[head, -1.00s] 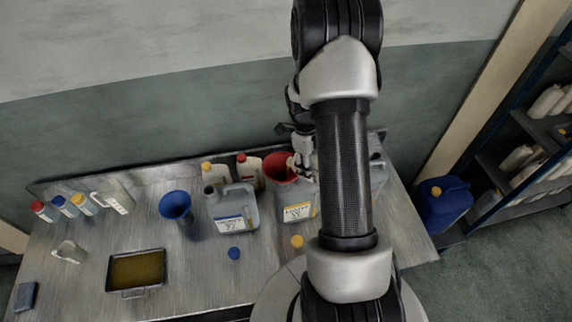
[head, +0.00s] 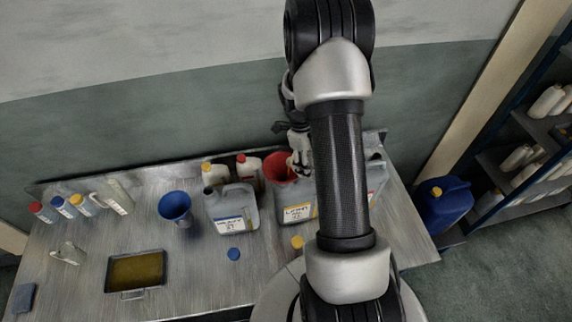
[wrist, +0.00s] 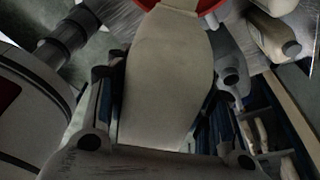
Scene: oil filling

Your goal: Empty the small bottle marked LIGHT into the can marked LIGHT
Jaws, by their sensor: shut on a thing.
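My gripper (head: 299,147) is shut on a small cream bottle (wrist: 168,80), its fingers on both sides of the body in the wrist view. The bottle is tilted, its far end over the red funnel (head: 276,167), whose rim also shows at the top of the wrist view (wrist: 207,6). No mark shows on the bottle, and its mouth and any flow are hidden. The funnel stands in the grey can marked LIGHT (head: 299,211), partly behind my arm. A yellow cap (head: 297,242) lies in front of the can.
A grey can marked HEAVY (head: 231,222) stands left of the LIGHT can, with a blue funnel (head: 174,205) beside it. Another grey can (head: 377,178) is partly hidden by my arm. Capped bottles (head: 214,174) stand behind. An oil tray (head: 107,273) lies front left.

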